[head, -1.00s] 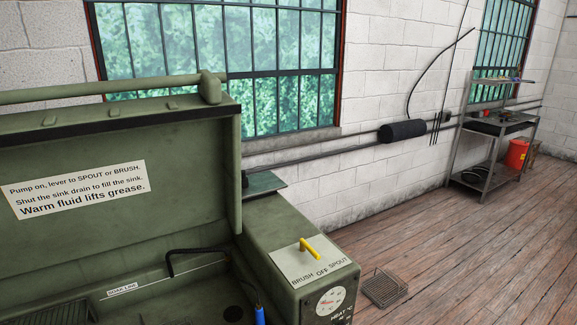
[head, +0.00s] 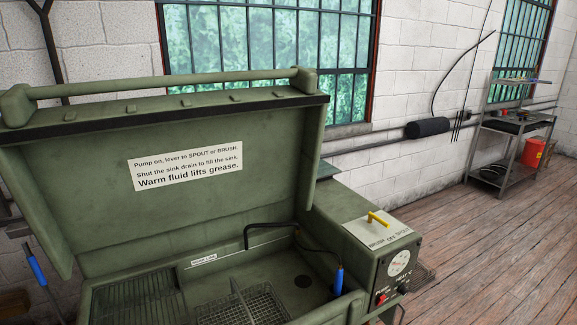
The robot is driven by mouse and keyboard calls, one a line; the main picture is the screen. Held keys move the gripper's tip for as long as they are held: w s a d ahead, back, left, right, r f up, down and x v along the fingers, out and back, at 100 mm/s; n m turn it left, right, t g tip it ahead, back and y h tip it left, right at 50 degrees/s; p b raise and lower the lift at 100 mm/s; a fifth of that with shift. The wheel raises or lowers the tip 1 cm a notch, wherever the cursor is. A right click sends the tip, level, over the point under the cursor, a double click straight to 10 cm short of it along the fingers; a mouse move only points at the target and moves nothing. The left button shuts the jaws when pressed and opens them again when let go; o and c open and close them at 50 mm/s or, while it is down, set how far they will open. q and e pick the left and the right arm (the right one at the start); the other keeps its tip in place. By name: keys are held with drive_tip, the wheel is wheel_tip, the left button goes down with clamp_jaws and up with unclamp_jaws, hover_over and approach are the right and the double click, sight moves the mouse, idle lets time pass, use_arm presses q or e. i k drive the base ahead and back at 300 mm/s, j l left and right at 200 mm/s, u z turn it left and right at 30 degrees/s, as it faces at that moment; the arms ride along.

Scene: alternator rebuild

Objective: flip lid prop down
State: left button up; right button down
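The green parts washer stands in front of me with its lid (head: 100,215) raised and tilted back. The lid carries a white instruction label and a long bar handle along its top edge. A thin grey rod with a blue grip (head: 36,270) stands at the left side of the washer, tilted; it may be the lid prop, but I cannot tell for certain. Its lower end runs out of view. Neither of my grippers is in view.
The sink holds a wire basket (head: 262,304), a slatted rack (head: 135,298), a black spout (head: 268,229) and a blue-handled brush (head: 338,280). A yellow lever (head: 378,218) tops the control box. A grey cart (head: 508,160) and red bucket (head: 534,153) stand far right. Floor between is clear.

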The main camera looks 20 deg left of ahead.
sight(30, 257)
drive_tip(key=k+j, duration=0.15)
drive_tip(key=j, duration=0.2)
drive_tip(key=k+j+u, duration=0.15)
drive_tip(key=k+j, duration=0.2)
drive_tip(key=j, duration=0.3)
drive_tip(key=j+u, duration=0.25)
drive_tip(key=j, duration=0.85)
drive_tip(key=i+j, duration=0.15)
drive_tip(key=j, duration=0.2)
drive_tip(key=i+j+u, duration=0.1)
drive_tip(key=j, duration=0.3)
drive_tip(key=i+j, duration=0.2)
drive_tip(key=j, duration=0.15)
drive_tip(key=i+j, duration=0.2)
drive_tip(key=j, duration=0.15)
drive_tip(key=u, duration=0.05)
